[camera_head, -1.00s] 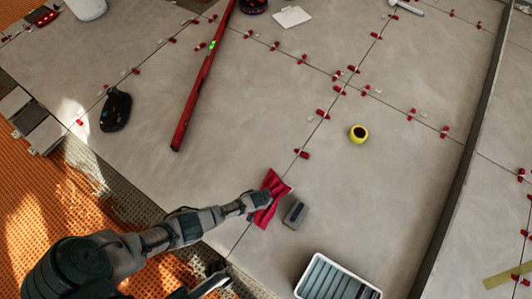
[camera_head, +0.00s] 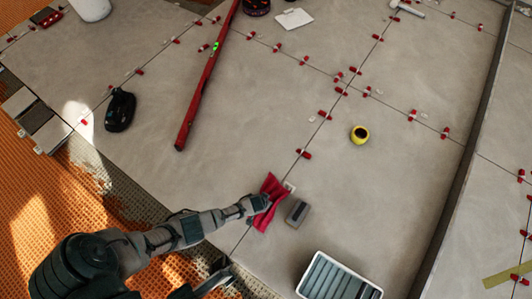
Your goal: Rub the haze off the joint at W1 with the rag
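The crumpled red rag (camera_head: 268,211) lies across the dark joint line (camera_head: 242,239) between two large grey tiles. My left gripper (camera_head: 260,203) reaches in from the lower left and is shut on the rag, pressing it at tile level. The joint under the rag is hidden. A small pale square (camera_head: 289,187) shows on the tile right beside the rag's upper right edge. I cannot read any W1 label or make out haze.
A grey block (camera_head: 297,212) lies just right of the rag, and a white tray (camera_head: 312,257) stands below it. A yellow roll (camera_head: 359,135), red level (camera_head: 205,80) and several red wedges (camera_head: 304,154) lie on the tiles. The tile left of the joint is mostly clear.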

